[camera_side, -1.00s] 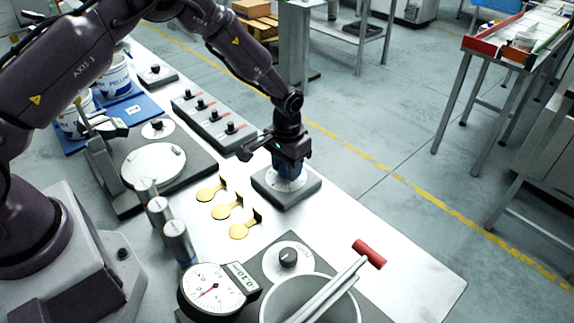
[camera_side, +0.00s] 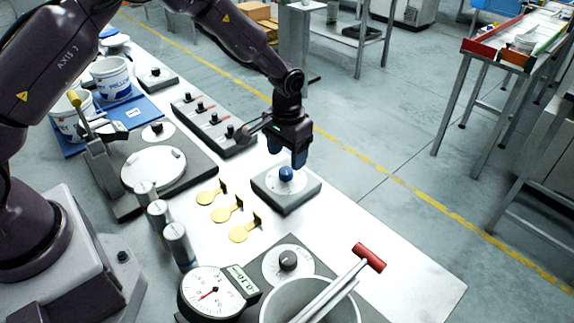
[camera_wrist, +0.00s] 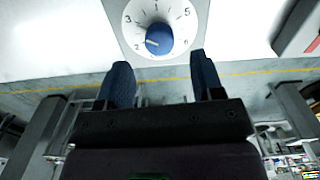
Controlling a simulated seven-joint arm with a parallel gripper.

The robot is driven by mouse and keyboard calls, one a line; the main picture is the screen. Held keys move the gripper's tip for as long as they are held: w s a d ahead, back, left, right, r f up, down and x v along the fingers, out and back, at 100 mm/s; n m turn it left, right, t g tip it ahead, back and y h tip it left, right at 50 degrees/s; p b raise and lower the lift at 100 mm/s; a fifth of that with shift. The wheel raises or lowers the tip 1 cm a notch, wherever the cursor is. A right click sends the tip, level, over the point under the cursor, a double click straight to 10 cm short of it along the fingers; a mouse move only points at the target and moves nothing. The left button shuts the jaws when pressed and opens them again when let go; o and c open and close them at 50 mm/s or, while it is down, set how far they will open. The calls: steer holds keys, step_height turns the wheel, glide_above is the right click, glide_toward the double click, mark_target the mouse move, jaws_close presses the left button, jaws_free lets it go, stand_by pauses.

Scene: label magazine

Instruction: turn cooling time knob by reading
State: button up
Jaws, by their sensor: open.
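A blue knob (camera_side: 286,173) sits on a white dial on a grey box (camera_side: 296,199) near the bench's far edge. In the wrist view the blue knob (camera_wrist: 159,40) has a pale pointer line aimed left, near the 2 of its numbered dial (camera_wrist: 133,28). My gripper (camera_side: 300,160) is open and empty, just above and behind the knob, apart from it. Its two blue fingertips (camera_wrist: 161,70) show in the wrist view below the knob. A round gauge (camera_side: 212,292) with a needle and a small digital display stands at the front; its digits are hard to read.
A black knob (camera_side: 288,259) on a dial stands beside a grey pot (camera_side: 283,308) with a red-handled tool (camera_side: 369,257). A knob panel (camera_side: 212,124) is behind. The bench right of the box is clear.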

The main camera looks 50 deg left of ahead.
mark_target(285, 171)
step_height(285, 171, up, 8)
steer(key=shift+r, duration=0.15)
stand_by(0.3)
steer(key=s+a+r+t, duration=0.1)
steer(key=s+r+t, duration=0.1)
steer(key=s+r, duration=0.7)
steer(key=s+a+r+t, duration=0.2)
steer(key=s+r, duration=0.8)
steer(key=s, duration=0.8)
steer(key=shift+m+t, duration=0.4)
steer(key=shift+t, duration=0.4)
